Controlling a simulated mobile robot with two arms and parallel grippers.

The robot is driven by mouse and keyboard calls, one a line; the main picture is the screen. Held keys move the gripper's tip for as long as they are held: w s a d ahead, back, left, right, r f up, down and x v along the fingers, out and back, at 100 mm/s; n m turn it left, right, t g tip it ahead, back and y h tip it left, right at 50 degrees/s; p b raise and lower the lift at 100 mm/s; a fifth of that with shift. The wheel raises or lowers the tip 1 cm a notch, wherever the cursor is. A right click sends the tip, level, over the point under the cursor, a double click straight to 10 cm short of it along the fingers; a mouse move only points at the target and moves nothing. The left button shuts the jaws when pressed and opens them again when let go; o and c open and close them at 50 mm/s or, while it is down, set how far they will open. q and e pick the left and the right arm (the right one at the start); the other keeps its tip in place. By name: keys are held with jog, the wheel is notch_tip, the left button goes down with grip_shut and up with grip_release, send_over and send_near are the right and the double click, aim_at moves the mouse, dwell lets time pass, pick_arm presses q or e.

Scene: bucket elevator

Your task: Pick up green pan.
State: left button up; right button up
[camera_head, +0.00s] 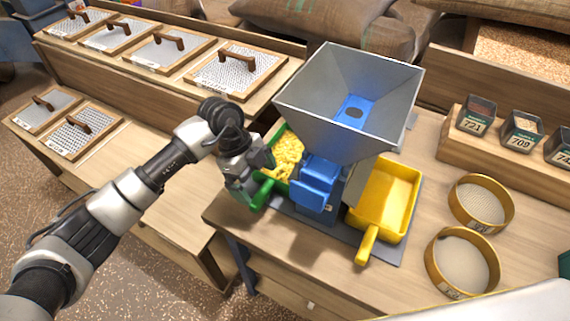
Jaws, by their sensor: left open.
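The green pan (282,134) sits on the table at the left side of the blue and grey hopper machine (345,100). It holds yellow pieces, and its green handle (263,193) points toward the front left. My left gripper (256,182) is open at the handle, over its left part. I cannot tell whether the fingers touch the handle. The wrist and the machine hide parts of the pan. My right gripper does not show.
A yellow pan (388,195) with a yellow handle sits at the machine's right side. Two round sieves (481,203) lie farther right. Framed screens with handles (237,70) lie on the shelf at the back left. Small labelled boxes (521,131) stand on a wooden step at right.

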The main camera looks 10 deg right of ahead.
aim_at(261, 190)
pick_arm(q)
jog(key=p+x, duration=0.1)
jog(key=x, duration=0.4)
jog(key=shift+w+a+f, duration=0.1)
jog(key=shift+a+f, duration=0.05)
jog(key=shift+f, duration=0.05)
jog(key=c, duration=0.5)
jog(key=shift+r, duration=0.1)
jog(key=c, duration=0.6)
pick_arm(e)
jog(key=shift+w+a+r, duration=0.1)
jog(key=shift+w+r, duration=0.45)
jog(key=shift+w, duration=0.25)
